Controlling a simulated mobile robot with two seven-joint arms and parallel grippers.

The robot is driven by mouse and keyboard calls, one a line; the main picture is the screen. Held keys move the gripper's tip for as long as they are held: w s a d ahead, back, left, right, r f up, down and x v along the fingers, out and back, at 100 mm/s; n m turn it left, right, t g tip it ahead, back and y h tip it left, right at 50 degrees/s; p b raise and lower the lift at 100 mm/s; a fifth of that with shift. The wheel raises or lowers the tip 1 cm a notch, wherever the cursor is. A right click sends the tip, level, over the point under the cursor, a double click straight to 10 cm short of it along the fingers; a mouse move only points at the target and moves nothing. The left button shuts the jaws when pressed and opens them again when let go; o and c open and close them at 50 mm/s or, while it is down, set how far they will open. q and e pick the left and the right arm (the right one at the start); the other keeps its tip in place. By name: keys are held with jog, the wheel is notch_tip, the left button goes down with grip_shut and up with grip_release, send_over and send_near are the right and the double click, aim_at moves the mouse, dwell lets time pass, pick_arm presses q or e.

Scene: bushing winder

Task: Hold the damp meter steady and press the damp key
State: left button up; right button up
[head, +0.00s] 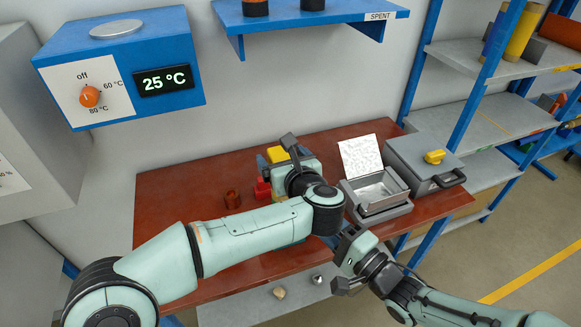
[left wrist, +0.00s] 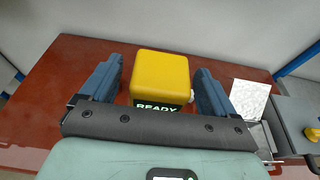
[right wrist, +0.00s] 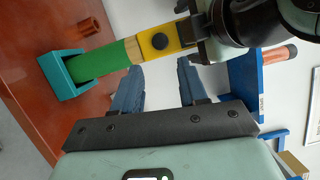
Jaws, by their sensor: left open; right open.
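The yellow box-shaped damp meter (left wrist: 160,75) sits between the spread fingers of my left gripper (left wrist: 162,88), with gaps on both sides. Its lit strip reads READY, and a small pale knob shows on its right side. In the head view the meter (head: 277,154) is partly hidden by my left gripper (head: 290,155). The right wrist view shows a yellow block (right wrist: 160,41) with a dark round button, beside wood and green sections; I take it as the meter's side. My right gripper (right wrist: 158,85) is open and empty, apart from the block. I cannot tell which part is the damp key.
A teal holder (right wrist: 60,75) bears the green section. A copper bushing (head: 232,199) stands on the red-brown table (head: 160,205). A grey open tray (head: 380,192) and a grey lidded box (head: 424,165) stand right. A blue oven (head: 120,60) reading 25 °C hangs upper left.

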pick_arm(q)
jog(key=shift+x, duration=1)
jog(key=c, duration=1.2)
pick_arm(e)
jog(key=shift+c, duration=0.3)
grip_shut()
